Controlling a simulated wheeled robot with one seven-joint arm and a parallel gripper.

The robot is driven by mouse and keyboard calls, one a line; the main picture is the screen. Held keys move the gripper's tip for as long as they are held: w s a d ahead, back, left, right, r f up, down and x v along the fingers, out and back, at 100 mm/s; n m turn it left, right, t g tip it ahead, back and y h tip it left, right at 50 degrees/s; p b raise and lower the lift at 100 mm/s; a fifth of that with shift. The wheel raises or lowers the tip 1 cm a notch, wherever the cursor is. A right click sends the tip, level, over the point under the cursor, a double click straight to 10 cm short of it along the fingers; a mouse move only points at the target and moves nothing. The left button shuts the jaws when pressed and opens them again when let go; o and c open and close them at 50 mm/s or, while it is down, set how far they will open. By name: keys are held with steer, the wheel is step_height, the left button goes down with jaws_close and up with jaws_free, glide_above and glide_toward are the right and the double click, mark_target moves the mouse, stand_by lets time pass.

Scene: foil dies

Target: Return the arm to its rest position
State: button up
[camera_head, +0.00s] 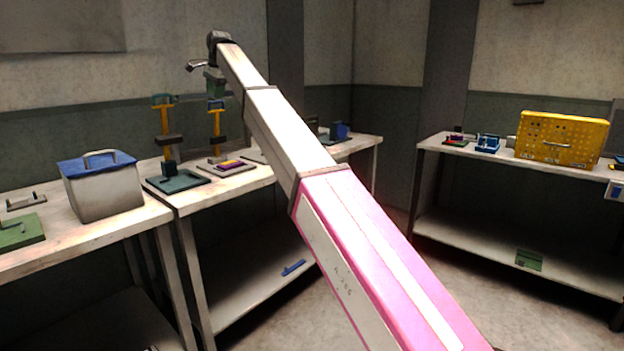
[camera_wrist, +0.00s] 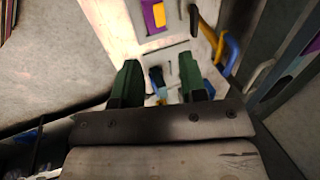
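My arm stretches up and forward from the lower right of the head view, with a pink link close by and white links beyond. Its end is raised in front of the back-left bench. My gripper (camera_wrist: 160,82) shows in the wrist view as two green fingers with a clear gap between them. Nothing is held between the fingers. In the head view the gripper end is small and partly merged with the press fixtures behind it.
Two orange-posted presses (camera_head: 167,130) (camera_head: 216,130) stand on the back-left bench. A blue-lidded box (camera_head: 103,195) stands on the left bench. A yellow perforated case (camera_head: 562,138) is on the right bench (camera_head: 480,158). Floor between benches is clear.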

steer(key=s+d+f+n+h, duration=0.1)
steer(key=s+d+f, duration=0.2)
steer(key=d+f, duration=0.9)
steer(key=s+d+f+n+g, duration=0.1)
steer(key=s+d+f, duration=0.1)
steer(key=d+f, duration=1.05)
steer(key=s+d+f+n+h, duration=0.1)
steer(key=s+d+f+n, duration=0.35)
steer(key=f, duration=1.35)
steer(key=s+d+f+n+g, duration=0.1)
steer(key=s+d+f, duration=2.2)
steer(key=s+d, duration=0.3)
steer(key=shift+s+f+h, duration=0.3)
steer(key=shift+s, duration=0.5)
